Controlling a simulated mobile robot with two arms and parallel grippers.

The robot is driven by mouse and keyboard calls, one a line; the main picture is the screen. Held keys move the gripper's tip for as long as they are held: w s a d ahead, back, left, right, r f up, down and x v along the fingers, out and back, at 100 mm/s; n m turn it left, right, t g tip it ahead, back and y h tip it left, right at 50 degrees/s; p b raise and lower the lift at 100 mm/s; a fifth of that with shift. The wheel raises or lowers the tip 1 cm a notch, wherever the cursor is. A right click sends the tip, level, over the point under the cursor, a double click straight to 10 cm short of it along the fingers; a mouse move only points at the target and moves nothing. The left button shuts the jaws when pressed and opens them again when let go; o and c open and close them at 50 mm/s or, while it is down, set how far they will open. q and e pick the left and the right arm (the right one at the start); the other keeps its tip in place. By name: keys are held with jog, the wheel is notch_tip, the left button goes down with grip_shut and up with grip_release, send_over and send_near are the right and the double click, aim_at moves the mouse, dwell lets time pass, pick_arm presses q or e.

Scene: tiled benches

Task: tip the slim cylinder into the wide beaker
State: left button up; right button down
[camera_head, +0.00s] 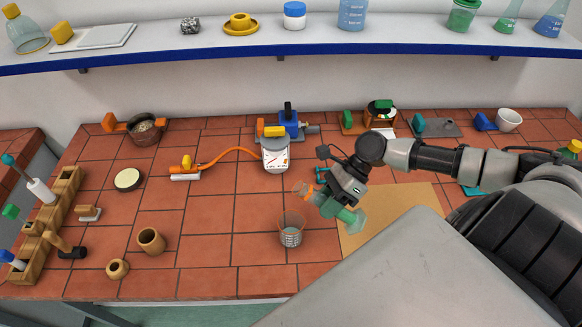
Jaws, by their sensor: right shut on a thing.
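My right gripper (334,201) is shut on the slim cylinder and holds it above the bench. The slim cylinder (347,215) is clear with green contents and lies strongly tilted, its foot at the lower right and its orange-tinted upper end at the upper left. That upper end is above and slightly right of the wide beaker in the picture. The wide beaker (291,228) stands upright on the tiles, clear with greyish contents low down. I cannot tell whether anything is flowing. The gripper hides the cylinder's middle. My left gripper is not in view.
A tan mat (412,200) lies right of the beaker. Small brown pots (151,240) stand at the front left. A shelf (200,52) spans the back. Tiles left of the beaker are clear.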

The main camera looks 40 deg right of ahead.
jog(key=shift+s+d+f+m+g+h, duration=0.15)
jog(key=shift+f+m+g+h, duration=0.1)
jog(key=shift+f+g+h, duration=0.35)
jog(key=shift+s+d+f+m+g+h, duration=0.1)
jog(key=shift+f+m+g+h, duration=0.15)
jog(key=shift+f+g+h, duration=0.35)
dwell(6.8)
